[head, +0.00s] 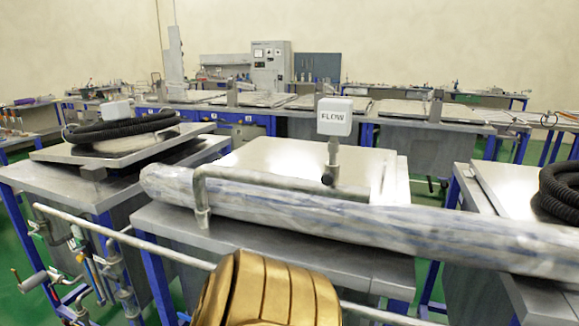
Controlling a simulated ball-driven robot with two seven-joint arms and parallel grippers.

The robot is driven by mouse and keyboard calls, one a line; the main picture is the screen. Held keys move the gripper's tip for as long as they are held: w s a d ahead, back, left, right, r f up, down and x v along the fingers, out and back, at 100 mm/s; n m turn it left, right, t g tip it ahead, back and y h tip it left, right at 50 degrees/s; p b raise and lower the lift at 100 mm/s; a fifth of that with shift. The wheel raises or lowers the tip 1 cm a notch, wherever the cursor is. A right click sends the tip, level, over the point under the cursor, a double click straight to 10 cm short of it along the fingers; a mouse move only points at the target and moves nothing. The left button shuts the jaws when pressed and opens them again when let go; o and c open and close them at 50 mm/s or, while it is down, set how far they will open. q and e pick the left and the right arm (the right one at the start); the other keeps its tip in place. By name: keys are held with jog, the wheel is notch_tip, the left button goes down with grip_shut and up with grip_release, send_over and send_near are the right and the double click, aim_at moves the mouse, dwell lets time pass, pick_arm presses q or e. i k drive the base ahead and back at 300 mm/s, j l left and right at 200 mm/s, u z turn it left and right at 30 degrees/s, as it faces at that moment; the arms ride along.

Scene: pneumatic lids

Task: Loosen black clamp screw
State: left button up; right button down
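A small dark knob (327,180), which may be the black clamp screw, shows at the foot of the short post under the white FLOW box (334,116). It sits beside the metal rail (270,181) on the middle table. It is too small to tell its thread or how tight it is. Neither of my grippers shows in the head view.
A long plastic-wrapped roll (400,228) lies across the front of the middle table (270,245). A metal pipe (130,238) runs in front. Black hoses lie on the left (120,127) and right (563,190) lids. Green floor shows between the tables.

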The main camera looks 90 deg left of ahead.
aim_at(327, 179)
jog(key=u, duration=2.4)
